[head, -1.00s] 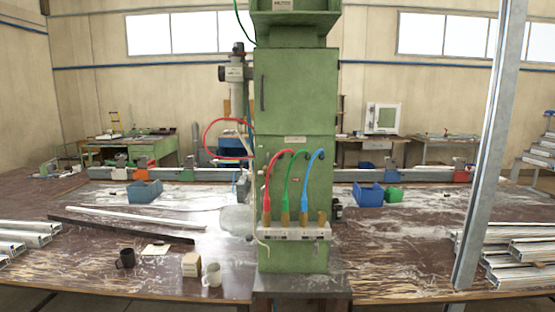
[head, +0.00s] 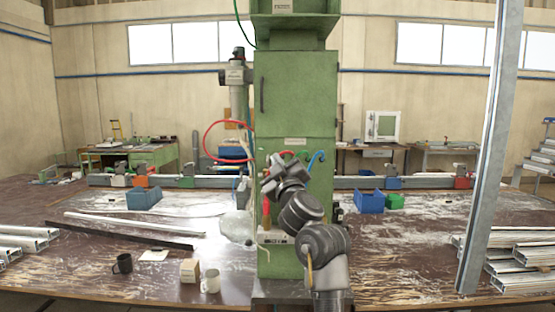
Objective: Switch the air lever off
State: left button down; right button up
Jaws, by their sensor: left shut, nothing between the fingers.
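The green machine column (head: 292,90) stands in the middle of the bench. A pale air manifold (head: 270,238) is on its front, with red (head: 267,212), green (head: 303,155) and blue (head: 317,160) hoses. My left gripper (head: 276,168) is shut and empty, in front of the column near the hose tops. My left arm and gripper cover most of the manifold and the lower hoses. I cannot make out the air lever; it may be hidden behind my arm. My right gripper is not in view.
Blue bins (head: 144,197) (head: 370,201) stand on both sides. An upright metal profile (head: 487,160) and stacked profiles (head: 520,262) are at the right.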

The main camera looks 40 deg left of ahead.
pick_arm(q)
jog(key=p+x, duration=0.4)
jog(key=x, duration=0.6)
jog(key=f, duration=0.1)
jog(key=w+d+f, duration=0.1)
jog(key=f+p, duration=0.1)
jog(key=shift+w+d+f, duration=0.3)
jog(key=shift+w+d, duration=0.05)
jog(key=shift+d, duration=0.05)
jog(key=shift+d+m, duration=0.1)
jog(key=shift+m, duration=0.2)
jog(key=shift+w+d+f+m+t, duration=0.1)
jog(key=shift+w+m+t, duration=0.05)
jog(key=shift+m+t, duration=0.2)
